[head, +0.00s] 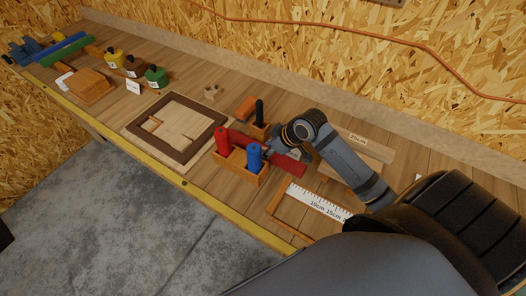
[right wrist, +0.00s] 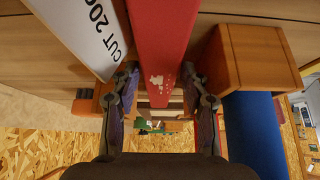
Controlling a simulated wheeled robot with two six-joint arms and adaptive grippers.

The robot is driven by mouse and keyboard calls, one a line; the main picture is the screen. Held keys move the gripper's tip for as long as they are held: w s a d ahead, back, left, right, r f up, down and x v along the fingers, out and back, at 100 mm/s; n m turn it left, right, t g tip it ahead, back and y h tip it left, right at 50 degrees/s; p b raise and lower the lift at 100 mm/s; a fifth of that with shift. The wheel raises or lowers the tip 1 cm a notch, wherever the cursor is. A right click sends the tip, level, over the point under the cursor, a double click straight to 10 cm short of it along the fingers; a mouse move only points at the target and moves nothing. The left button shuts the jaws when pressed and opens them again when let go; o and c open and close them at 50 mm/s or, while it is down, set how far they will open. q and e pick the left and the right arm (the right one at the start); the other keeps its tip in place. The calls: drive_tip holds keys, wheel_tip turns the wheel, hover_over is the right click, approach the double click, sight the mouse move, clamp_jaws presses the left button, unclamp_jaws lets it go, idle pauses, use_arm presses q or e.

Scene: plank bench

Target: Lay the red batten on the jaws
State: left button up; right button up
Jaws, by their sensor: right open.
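The red batten (head: 288,165) lies on the bench in the head view, running past the back of a small wooden holder. My right gripper (head: 277,150) is at the batten, its arm coming in from the right. In the right wrist view the batten (right wrist: 160,40) runs between the two open fingers of the gripper (right wrist: 160,84), with a gap visible on both sides. At the far left of the bench is a blue fixture (head: 27,52) that may be the jaws; its details are too small to tell. My left gripper is not in view.
The wooden holder (head: 231,174) with red and blue handles stands close in front of the batten. A white card (right wrist: 85,30) marked "CUT 200" is beside it. A brown-framed tray (head: 135,131), coloured jars (head: 155,77) and a green bar (head: 66,50) lie further left.

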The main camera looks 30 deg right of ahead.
drive_tip(key=shift+w+a+f, duration=0.15)
drive_tip(key=shift+w+f, duration=0.05)
drive_tip(key=shift+f, duration=0.25)
clamp_jaws()
wheel_tip(320, 180, up, 10)
drive_tip(key=shift+f, duration=0.15)
drive_tip(key=shift+r, duration=0.25)
